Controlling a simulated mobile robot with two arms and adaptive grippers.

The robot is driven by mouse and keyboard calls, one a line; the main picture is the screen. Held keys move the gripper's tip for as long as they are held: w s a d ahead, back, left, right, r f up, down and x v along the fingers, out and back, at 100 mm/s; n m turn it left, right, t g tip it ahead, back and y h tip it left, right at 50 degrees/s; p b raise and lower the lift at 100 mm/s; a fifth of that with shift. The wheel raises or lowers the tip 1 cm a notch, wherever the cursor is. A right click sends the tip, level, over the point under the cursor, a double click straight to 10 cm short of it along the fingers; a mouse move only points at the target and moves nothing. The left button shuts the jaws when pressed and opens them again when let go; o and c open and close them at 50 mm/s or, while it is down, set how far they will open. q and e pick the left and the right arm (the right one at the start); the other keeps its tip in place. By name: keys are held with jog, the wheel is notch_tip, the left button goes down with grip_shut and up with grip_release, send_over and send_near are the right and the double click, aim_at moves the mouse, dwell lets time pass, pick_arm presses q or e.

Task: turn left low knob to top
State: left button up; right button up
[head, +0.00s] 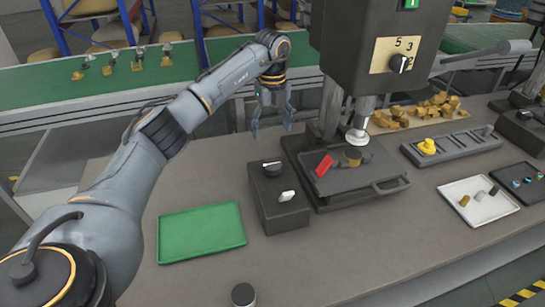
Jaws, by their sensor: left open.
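A low dark control box (260,201) stands on the bench, left of the press-like machine. On its top is a round black knob (271,170) with a white mark that lies roughly sideways in the picture. A white knob or switch (287,196) sits nearer the front of the box, tilted. My left gripper (273,130) hangs fingers down, open and empty, behind and above the box, apart from both knobs. My right gripper is not in view.
The machine's upper housing (372,30) carries a numbered dial (398,62). A red block (324,166) lies on its dark plate. A green tray (201,232) lies left of the box, and a grey cylinder (243,295) stands at the front. Bare bench lies at front right.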

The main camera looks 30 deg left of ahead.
pick_arm(q)
jog(key=p, duration=0.1)
send_over(272, 164)
notch_tip(272, 164, down, 5)
jog(key=shift+s+d+f, duration=0.1)
jog(key=shift+d, duration=0.05)
jog(key=f, duration=0.2)
jog(key=f+p, duration=0.1)
jog(key=f, duration=0.2)
jog(key=shift+w+f, duration=0.2)
jog(key=shift+f, duration=0.6)
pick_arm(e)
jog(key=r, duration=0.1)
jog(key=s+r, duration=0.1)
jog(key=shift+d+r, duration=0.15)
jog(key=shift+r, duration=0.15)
